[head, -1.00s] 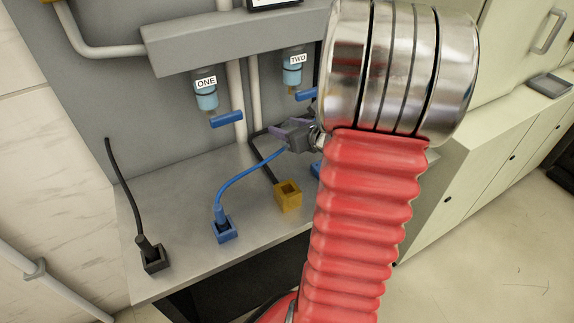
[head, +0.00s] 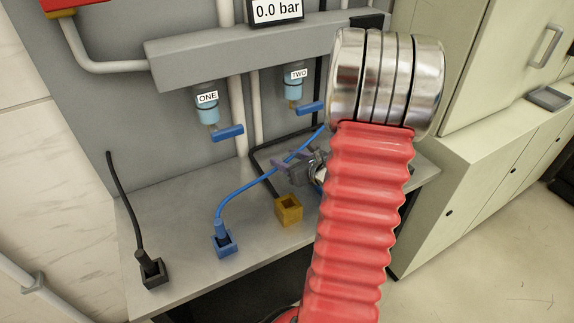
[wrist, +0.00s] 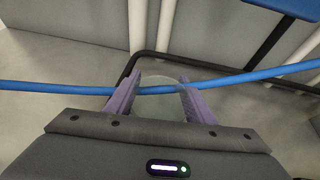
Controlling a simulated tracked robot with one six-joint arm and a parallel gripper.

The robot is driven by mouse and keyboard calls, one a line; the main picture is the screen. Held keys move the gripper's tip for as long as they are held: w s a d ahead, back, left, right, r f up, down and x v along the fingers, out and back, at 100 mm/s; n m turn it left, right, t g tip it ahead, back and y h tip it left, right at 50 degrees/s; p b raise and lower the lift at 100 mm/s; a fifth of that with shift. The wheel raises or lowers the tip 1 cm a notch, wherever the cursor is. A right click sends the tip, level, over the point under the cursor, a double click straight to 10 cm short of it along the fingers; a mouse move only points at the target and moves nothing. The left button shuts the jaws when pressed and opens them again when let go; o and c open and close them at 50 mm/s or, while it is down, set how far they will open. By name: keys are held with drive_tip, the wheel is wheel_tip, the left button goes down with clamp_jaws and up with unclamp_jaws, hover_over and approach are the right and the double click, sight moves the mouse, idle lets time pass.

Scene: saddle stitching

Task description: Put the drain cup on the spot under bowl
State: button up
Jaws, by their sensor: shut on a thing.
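My gripper (head: 285,166) is low over the bench, below the bowl marked TWO (head: 293,88); the bowl marked ONE (head: 207,108) hangs to the left. In the wrist view my purple fingers (wrist: 160,95) stand apart with a clear, round, pale thing, seemingly the drain cup (wrist: 158,104), between them. They are shut on it. The cup is too small to make out in the head view. A blue hose (wrist: 50,87) crosses the wrist view at the fingers; I cannot tell whether it touches them. The spot under the bowl is not visible.
The blue hose rises from a blue block (head: 222,245) past my gripper. A yellow block (head: 289,210) and a black block (head: 151,273) with a black hose stand on the bench (head: 185,225). Blue handles (head: 228,133) hang below the bowls. The gauge (head: 277,10) reads 0.0 bar.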

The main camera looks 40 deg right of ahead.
drive_tip(key=shift+f, duration=1.3)
drive_tip(key=o, duration=1.2)
drive_tip(key=shift+c, duration=0.2)
drive_tip(key=shift+s+r, duration=0.15)
drive_tip(key=shift+s, duration=0.1)
drive_tip(key=v, duration=1.1)
drive_tip(key=shift+s+a, duration=0.1)
drive_tip(key=shift+s, duration=0.15)
